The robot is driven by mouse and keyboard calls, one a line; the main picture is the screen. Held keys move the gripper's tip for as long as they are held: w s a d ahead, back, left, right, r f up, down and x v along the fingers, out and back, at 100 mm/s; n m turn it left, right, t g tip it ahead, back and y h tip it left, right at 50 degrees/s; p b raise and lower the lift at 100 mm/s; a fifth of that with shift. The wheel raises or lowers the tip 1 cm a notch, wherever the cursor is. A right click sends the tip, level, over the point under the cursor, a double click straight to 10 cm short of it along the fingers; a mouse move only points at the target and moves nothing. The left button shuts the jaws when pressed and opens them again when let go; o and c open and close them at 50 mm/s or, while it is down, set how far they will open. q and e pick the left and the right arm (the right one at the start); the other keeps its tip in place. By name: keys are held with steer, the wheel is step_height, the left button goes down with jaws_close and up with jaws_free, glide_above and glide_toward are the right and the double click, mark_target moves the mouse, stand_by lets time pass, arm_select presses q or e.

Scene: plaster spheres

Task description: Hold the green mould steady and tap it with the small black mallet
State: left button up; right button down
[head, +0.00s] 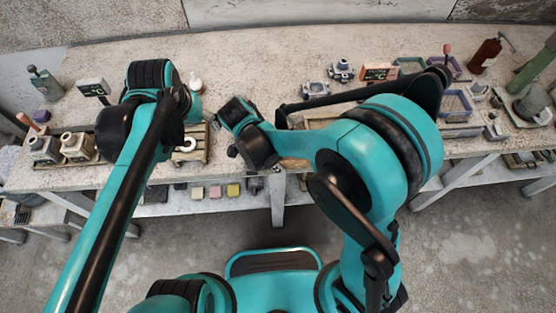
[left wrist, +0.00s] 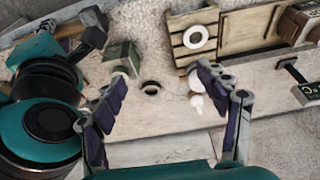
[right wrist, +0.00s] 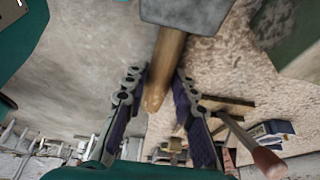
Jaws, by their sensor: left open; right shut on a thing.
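A mallet (right wrist: 170,55) with a grey head and a wooden handle shows close up in the right wrist view. My right gripper (right wrist: 157,80) is shut on its handle; in the head view this gripper (head: 238,112) is over the table's near middle. A dull green block (left wrist: 121,56) in the left wrist view looks like the green mould, standing on the table beside the right gripper. My left gripper (left wrist: 158,80) is open and empty, its fingers apart above the table edge, the block beyond its left finger. In the head view my left arm mostly hides this gripper.
A wooden pallet (left wrist: 178,45) with a white ring (left wrist: 196,37) lies near the left gripper. A small white bottle (head: 196,86) stands close by. Pale moulds (head: 77,147) sit at the left; a purple crate (head: 455,103) and a red bottle (head: 485,55) at the right. The back middle is clear.

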arm_select(q)
steer(key=w+d+f+g, duration=0.2)
steer(key=w+d+g, duration=0.25)
steer(key=w, duration=0.35)
steer(key=w+d+f+g, duration=0.5)
steer(key=d+f, duration=0.1)
steer(key=f, duration=0.1)
steer(key=shift+t, duration=0.25)
steer(key=shift+x, duration=3.35)
steer(key=shift+s+d+r, duration=0.1)
steer(key=shift+s, duration=0.1)
steer(key=c, duration=0.9)
